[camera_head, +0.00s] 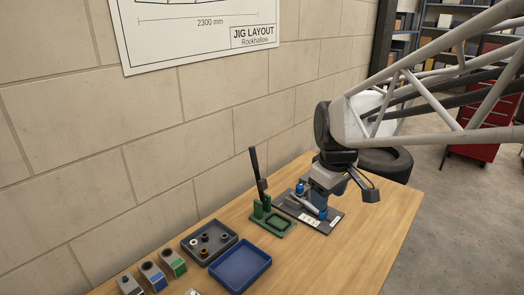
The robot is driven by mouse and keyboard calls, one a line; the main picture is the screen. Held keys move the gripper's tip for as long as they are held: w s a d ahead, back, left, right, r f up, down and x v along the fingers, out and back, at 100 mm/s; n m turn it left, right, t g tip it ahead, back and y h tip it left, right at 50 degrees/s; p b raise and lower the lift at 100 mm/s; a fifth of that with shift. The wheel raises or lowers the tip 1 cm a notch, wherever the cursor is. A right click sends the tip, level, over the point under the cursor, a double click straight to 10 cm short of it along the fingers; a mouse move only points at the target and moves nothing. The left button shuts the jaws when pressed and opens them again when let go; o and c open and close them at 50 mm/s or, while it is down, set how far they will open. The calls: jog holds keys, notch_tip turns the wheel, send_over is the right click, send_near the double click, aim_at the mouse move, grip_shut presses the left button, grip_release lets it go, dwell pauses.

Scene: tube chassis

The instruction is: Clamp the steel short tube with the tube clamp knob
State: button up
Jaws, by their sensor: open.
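The clamp fixture is a dark base plate (331,222) on the bench with blue parts on it. A blue knob (300,188) shows at its left, and another blue part (322,213) shows at its front. A short silvery piece lying between them looks like the steel short tube (307,205); it is small, and I cannot tell how it is seated. My gripper (322,196) is over the fixture, pointing down, and is open. Its fingertips are hard to make out and it hides the back of the fixture. I cannot tell whether it touches the knob.
A green hand press (275,222) with an upright black lever stands just left of the fixture. A grey tray (209,240) with small rings, an empty blue tray (240,266) and several small blocks (153,274) lie front left. The bench (345,262) is clear at front right.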

jog(key=w+f+n, duration=0.3)
jog(key=w+n, duration=0.3)
jog(key=w, duration=0.9)
jog(key=n+g, duration=0.2)
jog(key=n, duration=0.5)
send_over(300, 185)
notch_tip(300, 185, down, 9)
jog(key=shift+s+r, duration=0.15)
jog(key=shift+f, duration=3.95)
jog(key=shift+c, duration=0.3)
jog(key=c, duration=0.9)
jog(key=shift+o, duration=0.2)
